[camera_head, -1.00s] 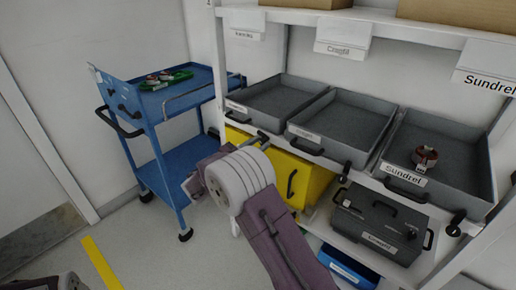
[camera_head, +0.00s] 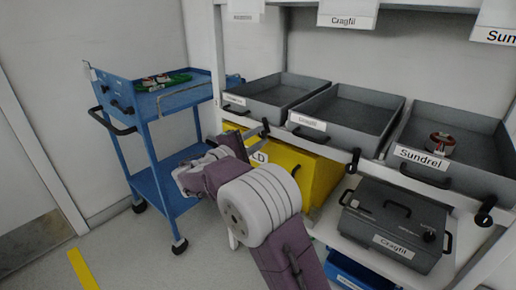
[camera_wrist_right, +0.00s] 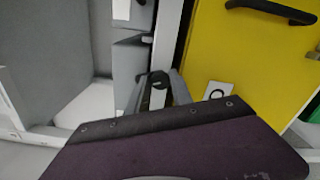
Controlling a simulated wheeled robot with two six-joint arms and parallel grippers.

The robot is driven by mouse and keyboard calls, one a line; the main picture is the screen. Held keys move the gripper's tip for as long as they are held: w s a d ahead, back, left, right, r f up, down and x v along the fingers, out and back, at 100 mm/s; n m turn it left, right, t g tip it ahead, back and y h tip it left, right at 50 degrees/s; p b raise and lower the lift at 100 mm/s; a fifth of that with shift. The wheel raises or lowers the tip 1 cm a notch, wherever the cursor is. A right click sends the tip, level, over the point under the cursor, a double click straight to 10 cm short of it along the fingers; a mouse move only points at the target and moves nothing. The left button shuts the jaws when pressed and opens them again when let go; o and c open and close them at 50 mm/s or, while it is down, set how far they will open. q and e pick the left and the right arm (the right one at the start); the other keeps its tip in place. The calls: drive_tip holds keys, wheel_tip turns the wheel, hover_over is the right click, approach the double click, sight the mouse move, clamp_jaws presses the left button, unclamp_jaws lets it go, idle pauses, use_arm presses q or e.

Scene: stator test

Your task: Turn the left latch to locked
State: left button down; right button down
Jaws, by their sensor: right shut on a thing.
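The left latch (camera_wrist_right: 158,80) is a small dark knob on the shelf's front edge. In the right wrist view it sits between the fingers of my right gripper (camera_wrist_right: 156,92), which is shut on it. In the head view my right gripper (camera_head: 250,138) reaches the shelf edge below the left grey tray, in front of the yellow box; my own wrist hides part of this spot. The latch's exact angle cannot be told. Two similar black latches show farther right, a middle one (camera_head: 353,160) and a right one (camera_head: 485,211). My left gripper is not in view.
Three grey trays stand on the shelf: left (camera_head: 270,108), middle (camera_head: 365,117) and "Sundrel" (camera_head: 475,178), which holds a copper-coloured round part (camera_head: 441,143). Below are a yellow box (camera_head: 311,168) and a grey "Cragfil" case (camera_head: 372,228). A blue cart (camera_head: 160,176) stands left.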

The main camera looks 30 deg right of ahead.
drive_tip(key=m+b, duration=0.2)
drive_tip(key=shift+f+b, duration=0.3)
drive_tip(key=shift+f, duration=0.05)
drive_tip(key=shift+r+m+b, duration=0.2)
drive_tip(key=shift+m+b, duration=0.85)
drive_tip(key=shift+m, duration=0.15)
drive_tip(key=c, duration=1.2)
unclamp_jaws()
drive_tip(key=shift+o, duration=0.2)
drive_tip(key=shift+r, duration=0.1)
